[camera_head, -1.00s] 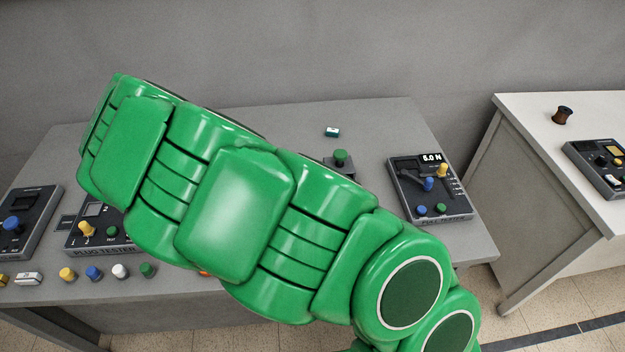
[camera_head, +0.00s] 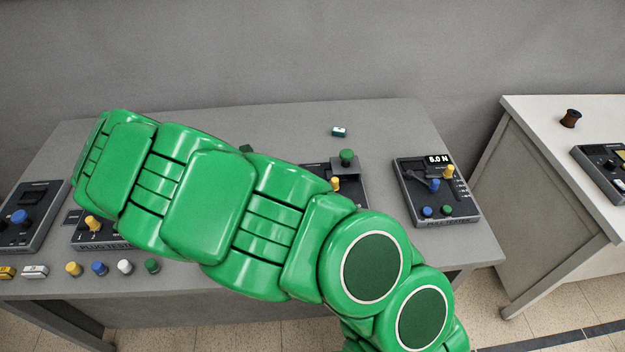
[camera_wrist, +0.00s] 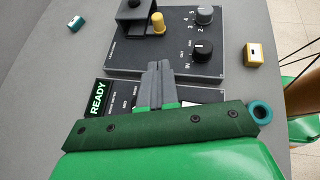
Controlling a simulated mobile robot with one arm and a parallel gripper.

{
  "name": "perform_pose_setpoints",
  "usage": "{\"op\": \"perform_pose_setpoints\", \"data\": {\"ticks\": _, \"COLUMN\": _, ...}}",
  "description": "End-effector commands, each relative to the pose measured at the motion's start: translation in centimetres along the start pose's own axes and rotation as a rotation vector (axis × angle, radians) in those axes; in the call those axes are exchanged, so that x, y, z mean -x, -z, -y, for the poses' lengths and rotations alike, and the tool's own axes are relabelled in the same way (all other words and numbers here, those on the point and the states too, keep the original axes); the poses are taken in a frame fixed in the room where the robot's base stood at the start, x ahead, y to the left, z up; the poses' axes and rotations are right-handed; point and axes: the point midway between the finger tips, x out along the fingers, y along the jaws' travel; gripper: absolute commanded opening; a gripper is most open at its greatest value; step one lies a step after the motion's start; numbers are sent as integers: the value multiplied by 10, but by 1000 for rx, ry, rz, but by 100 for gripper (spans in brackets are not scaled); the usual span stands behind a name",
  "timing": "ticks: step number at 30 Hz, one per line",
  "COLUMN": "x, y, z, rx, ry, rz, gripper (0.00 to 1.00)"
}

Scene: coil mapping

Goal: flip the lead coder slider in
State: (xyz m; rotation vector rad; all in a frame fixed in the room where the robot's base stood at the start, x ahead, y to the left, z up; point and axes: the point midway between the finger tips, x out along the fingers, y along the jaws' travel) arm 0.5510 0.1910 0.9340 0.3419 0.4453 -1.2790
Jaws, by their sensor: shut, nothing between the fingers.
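In the wrist view my gripper (camera_wrist: 158,68) is shut and empty, its grey fingertips at the near edge of a dark panel (camera_wrist: 125,58). Closer in is a unit with a READY display (camera_wrist: 97,101), partly hidden by my gripper.
A plug tester (camera_head: 100,240) stands at the left and a tester with a lit readout (camera_head: 438,192) at the right. Several small knobs line the front edge. A small teal box (camera_head: 339,132) lies at the back. A white bench (camera_head: 555,150) stands at the right.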

Motion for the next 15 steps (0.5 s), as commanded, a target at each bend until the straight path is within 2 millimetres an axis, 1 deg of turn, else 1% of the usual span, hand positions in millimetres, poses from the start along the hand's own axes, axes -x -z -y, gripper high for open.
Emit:
{"op": "perform_pose_setpoints", "data": {"ticks": 5, "x": -14, "y": 0, "z": -1, "rx": 3, "ry": -1, "rz": 0, "gripper": 0}}
{"op": "perform_pose_setpoints", "data": {"ticks": 15, "x": -70, "y": 0, "z": 1, "rx": 2, "ry": 4, "rz": 3, "gripper": 0}}
